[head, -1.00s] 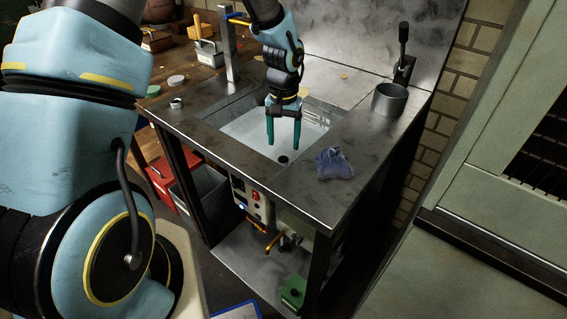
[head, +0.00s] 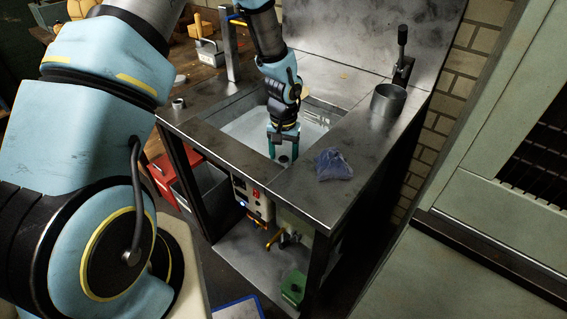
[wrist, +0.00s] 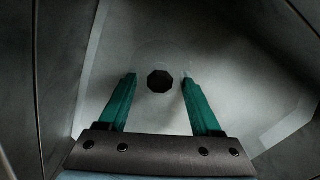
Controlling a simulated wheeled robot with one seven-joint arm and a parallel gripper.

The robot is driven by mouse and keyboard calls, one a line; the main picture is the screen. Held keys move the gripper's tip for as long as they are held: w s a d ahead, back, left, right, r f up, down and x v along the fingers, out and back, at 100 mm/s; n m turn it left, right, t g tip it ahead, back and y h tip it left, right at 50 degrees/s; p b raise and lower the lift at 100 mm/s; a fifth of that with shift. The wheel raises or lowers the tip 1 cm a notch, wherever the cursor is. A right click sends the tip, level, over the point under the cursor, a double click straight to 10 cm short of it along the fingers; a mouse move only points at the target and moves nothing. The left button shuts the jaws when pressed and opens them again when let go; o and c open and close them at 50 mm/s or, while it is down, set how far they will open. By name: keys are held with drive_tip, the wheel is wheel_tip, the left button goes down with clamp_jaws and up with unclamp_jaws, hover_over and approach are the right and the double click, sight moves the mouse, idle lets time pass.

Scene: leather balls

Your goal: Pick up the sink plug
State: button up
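The sink plug (wrist: 160,81) is a small dark, roughly round piece on the pale sink floor. In the wrist view it lies between the tips of my gripper (wrist: 158,82), with a gap on each side. In the head view the plug (head: 283,159) shows near the front of the basin, below the fingers. My gripper (head: 283,154) has teal fingers, points down into the sink (head: 240,131), and is open with nothing held. How far the fingertips are above the sink floor cannot be told exactly.
A crumpled blue cloth (head: 333,165) lies on the counter right of the basin. A metal cup (head: 388,99) stands behind it. The tap (head: 231,50) rises at the back left. The basin's front wall is close to my gripper.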

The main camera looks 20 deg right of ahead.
sight(284, 158)
clamp_jaws()
idle(0.3)
wheel_tip(284, 158, up, 10)
drive_tip(key=shift+f+b, duration=0.15)
drive_tip(key=shift+b, duration=1)
drive_tip(key=shift+f, duration=0.15)
